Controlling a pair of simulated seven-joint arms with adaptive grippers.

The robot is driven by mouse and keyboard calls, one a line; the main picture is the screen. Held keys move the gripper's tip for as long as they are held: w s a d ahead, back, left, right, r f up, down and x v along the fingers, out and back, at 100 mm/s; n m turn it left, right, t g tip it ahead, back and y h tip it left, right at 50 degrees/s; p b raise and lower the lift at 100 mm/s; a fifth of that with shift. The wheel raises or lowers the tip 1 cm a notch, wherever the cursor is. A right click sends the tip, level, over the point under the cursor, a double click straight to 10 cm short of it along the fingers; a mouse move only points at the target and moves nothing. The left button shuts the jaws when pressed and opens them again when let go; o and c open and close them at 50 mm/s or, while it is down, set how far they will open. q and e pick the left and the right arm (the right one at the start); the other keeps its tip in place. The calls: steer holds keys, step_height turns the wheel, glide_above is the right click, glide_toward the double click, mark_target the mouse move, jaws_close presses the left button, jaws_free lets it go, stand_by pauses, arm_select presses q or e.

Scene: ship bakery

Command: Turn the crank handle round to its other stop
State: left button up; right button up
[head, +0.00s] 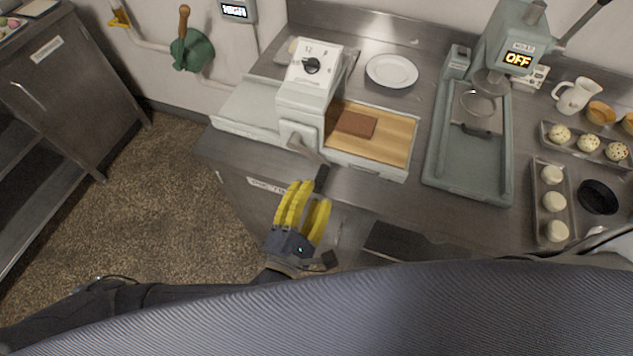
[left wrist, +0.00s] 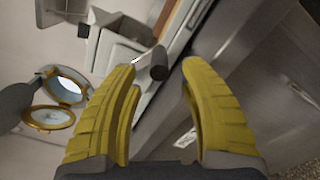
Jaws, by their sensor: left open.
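The crank handle (head: 308,152) is a grey arm on the front of the pale dough machine (head: 302,105), slanting down to the right and ending in a black grip (head: 322,178). In the left wrist view the black grip (left wrist: 153,68) shows between the fingertips and seems to lie beyond them. My left gripper (head: 306,194), with yellow ribbed fingers, is open and empty just below the grip in the head view. It also shows in the left wrist view (left wrist: 158,70). I cannot tell whether a finger touches the grip. My right gripper is not in view.
A wooden board (head: 392,139) with a brown slab (head: 356,124) lies right of the machine. A white plate (head: 392,71) sits behind. A green press (head: 468,150) and trays of dough balls (head: 553,204) stand farther right. The counter's front edge is close to the gripper.

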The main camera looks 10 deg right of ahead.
arm_select(q)
steer(key=v, duration=0.8)
steer(key=shift+a, duration=0.1)
steer(key=shift+f, duration=0.1)
